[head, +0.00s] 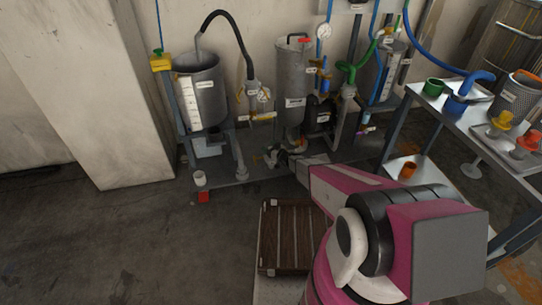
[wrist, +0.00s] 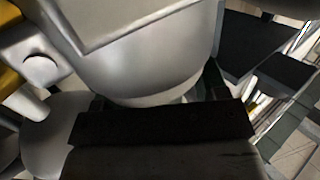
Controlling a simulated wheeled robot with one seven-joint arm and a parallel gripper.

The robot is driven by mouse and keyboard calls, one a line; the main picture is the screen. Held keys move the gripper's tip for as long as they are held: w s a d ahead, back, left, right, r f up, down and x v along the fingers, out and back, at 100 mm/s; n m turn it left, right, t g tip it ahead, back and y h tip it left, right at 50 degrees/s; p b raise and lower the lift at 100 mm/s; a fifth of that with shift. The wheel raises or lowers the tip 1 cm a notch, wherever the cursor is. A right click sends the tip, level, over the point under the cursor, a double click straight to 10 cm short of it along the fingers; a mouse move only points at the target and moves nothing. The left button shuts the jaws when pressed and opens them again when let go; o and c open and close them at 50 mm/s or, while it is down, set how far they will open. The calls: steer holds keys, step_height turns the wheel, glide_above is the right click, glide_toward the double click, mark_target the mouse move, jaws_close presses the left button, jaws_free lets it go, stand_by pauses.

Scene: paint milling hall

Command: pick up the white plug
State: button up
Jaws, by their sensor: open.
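I cannot surely pick out the white plug. A small white cup-shaped piece (head: 200,178) stands at the left front of the low skid in the head view; it may be the plug, but it is too small to tell. My gripper (head: 273,158) is open, among the pipework at the front of the skid, well to the right of that piece. In the wrist view a large pale grey rounded body (wrist: 150,50) fills the space ahead of my gripper, very close. Whether anything touches the jaws is hidden.
A grey open tank (head: 205,95) and a steel cylinder (head: 293,80) stand on the skid (head: 225,180). A red block (head: 204,197) is by its left front. A bench at right holds a yellow plug (head: 502,120) and other coloured pieces. The floor at left is clear.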

steer(key=c, duration=1.1)
steer(key=shift+o, duration=0.2)
steer(key=shift+r, duration=0.15)
